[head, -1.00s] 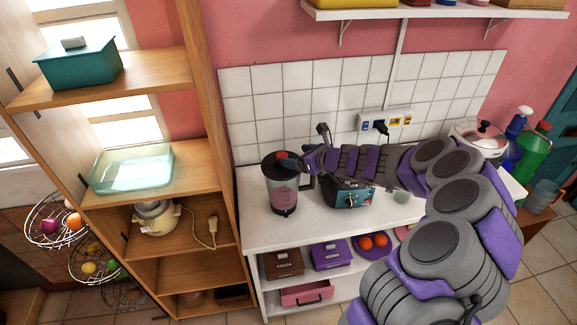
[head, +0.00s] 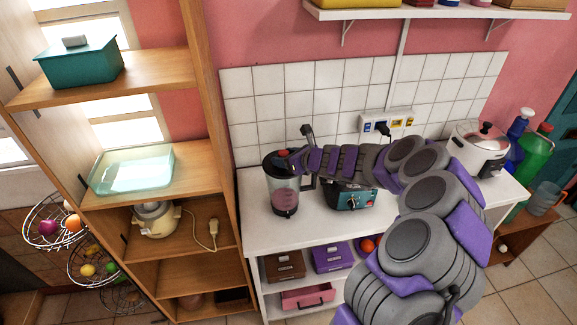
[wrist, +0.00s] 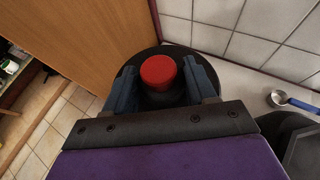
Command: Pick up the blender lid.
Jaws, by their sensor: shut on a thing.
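The blender (head: 284,198) stands upright on the white counter, a clear jug with pinkish contents. Its black lid (head: 271,160) is on top of the jug. In the wrist view the lid (wrist: 177,50) is a dark disc with a red knob (wrist: 158,72) at its middle. My gripper (wrist: 160,82) has one finger on each side of the knob and is shut on it. In the head view my gripper (head: 289,158) reaches the lid from the right. Part of the lid is hidden by my fingers.
A teal toaster (head: 350,197) stands right of the blender, under my arm. A tall wooden shelf (head: 222,150) rises close on the left. The tiled wall (head: 290,100) is behind. A rice cooker (head: 478,150) stands at the counter's right end.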

